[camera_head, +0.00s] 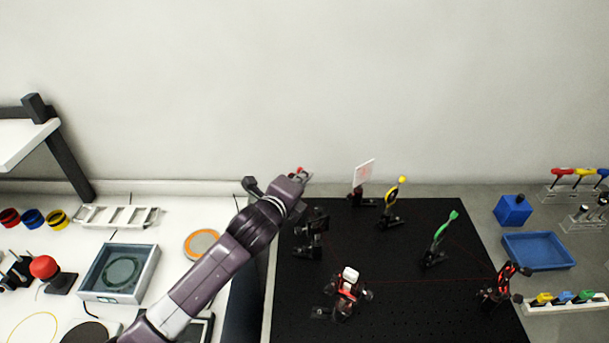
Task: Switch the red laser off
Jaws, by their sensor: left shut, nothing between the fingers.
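My left arm reaches in from the lower left. Its gripper (300,174) is shut and empty, above the far left part of the black optical board (400,325). A dark device (310,236) stands at the board's left side, just right of my forearm. I cannot tell for sure whether it is the red laser; no switch is readable. A red-and-black mount (500,287) stands at the right. A thin red line runs across the board's right part. My right gripper is not in view.
A white card (364,173), a yellow-topped mount (393,202) and a green mount (440,238) stand on the board. A blue tray (538,251) and blue block (513,211) lie right. A red button (44,267) stands left.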

